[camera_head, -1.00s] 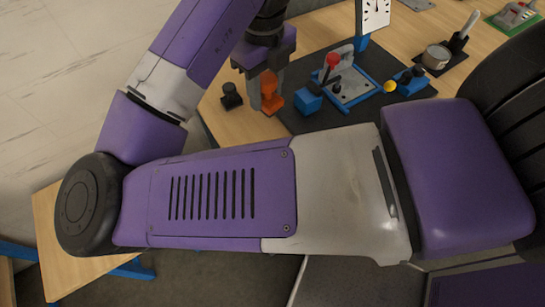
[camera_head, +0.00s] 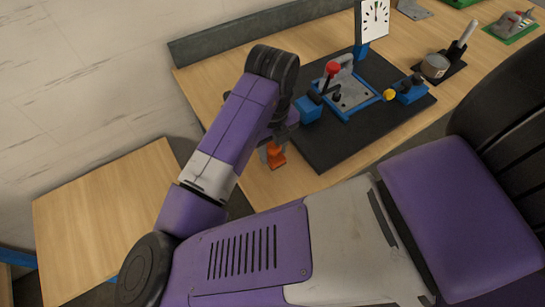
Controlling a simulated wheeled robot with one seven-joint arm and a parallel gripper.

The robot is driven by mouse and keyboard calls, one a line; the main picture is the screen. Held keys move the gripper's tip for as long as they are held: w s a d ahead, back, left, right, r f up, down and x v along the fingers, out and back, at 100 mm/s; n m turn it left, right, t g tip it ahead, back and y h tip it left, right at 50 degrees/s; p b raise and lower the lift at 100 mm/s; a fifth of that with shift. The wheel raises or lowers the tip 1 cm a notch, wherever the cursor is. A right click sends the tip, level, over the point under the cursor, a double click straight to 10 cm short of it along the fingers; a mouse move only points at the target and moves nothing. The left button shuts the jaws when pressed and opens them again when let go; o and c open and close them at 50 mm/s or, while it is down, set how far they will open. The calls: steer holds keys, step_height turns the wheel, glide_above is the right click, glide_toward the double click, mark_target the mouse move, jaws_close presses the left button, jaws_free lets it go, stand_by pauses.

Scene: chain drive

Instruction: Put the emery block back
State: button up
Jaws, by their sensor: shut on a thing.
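The emery block (camera_head: 276,157), as I take it, is the small orange piece at my fingertips. My gripper (camera_head: 266,150) is shut on it near the front edge of the workbench, left of the black mat (camera_head: 335,152). My arm covers most of the gripper and part of the block. I cannot tell whether the block touches the bench top or hangs just above it.
On the mat stand a blue block (camera_head: 308,108), a blue-and-grey fixture (camera_head: 353,96) with a red-knobbed lever, and a dial gauge (camera_head: 375,20). A tin (camera_head: 435,66) sits further right. A lower wooden table (camera_head: 105,215) at left is bare.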

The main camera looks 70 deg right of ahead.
mark_target(272, 160)
steer(key=shift+f, duration=2.25)
steer(key=shift+f, duration=0.25)
steer(key=o, duration=1.3)
steer(key=shift+r, duration=0.1)
